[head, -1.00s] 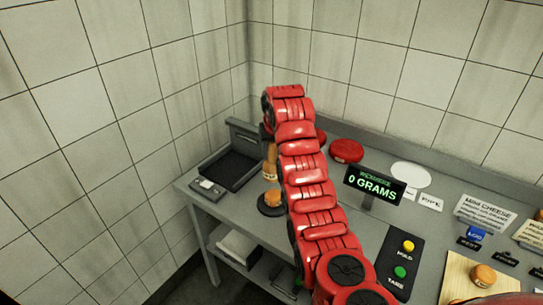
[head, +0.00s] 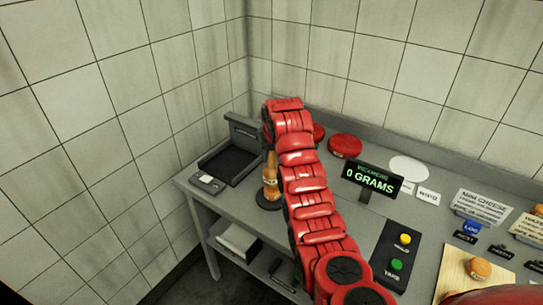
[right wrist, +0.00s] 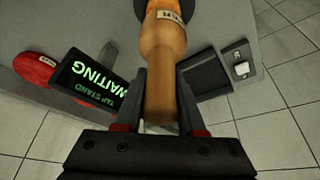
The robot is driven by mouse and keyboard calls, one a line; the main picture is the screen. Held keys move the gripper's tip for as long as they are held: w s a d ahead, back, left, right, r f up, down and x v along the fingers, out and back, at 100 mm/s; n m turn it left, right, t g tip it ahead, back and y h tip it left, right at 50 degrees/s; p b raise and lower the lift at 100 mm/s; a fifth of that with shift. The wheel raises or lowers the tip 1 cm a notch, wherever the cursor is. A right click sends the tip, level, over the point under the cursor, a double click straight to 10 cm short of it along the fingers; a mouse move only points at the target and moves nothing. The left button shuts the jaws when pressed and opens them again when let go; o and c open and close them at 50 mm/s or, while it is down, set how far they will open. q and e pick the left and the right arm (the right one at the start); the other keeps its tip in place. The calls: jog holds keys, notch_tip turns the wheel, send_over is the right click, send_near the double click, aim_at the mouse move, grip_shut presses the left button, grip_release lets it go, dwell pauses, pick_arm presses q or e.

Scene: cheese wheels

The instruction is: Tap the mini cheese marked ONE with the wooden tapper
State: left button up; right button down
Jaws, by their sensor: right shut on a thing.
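My right gripper (right wrist: 160,98) is shut on the wooden tapper (right wrist: 162,60), with a finger on either side of its handle. In the head view the tapper (head: 271,176) points down over a small black round stand (head: 267,204). Its labelled lower end is at or just above the stand. The mini cheese there is hidden by the tapper, so I cannot tell whether they touch. Another mini cheese (head: 481,268) sits on a wooden board at the right; no number is readable on it. My left gripper is out of view.
A dark tray scale (head: 232,160) stands left of the stand. A display (head: 370,179) reads 0 GRAMS; a screen in the wrist view (right wrist: 92,82) reads TAP STAND WAITING. A red cheese wheel (head: 345,146) lies behind. A button panel (head: 396,255) is at the front.

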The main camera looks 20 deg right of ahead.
jog(key=shift+s+f, duration=0.1)
notch_tip(320, 180, down, 3)
jog(key=shift+r+b, duration=0.1)
jog(key=shift+b, duration=0.8)
jog(key=shift+r, duration=4.15)
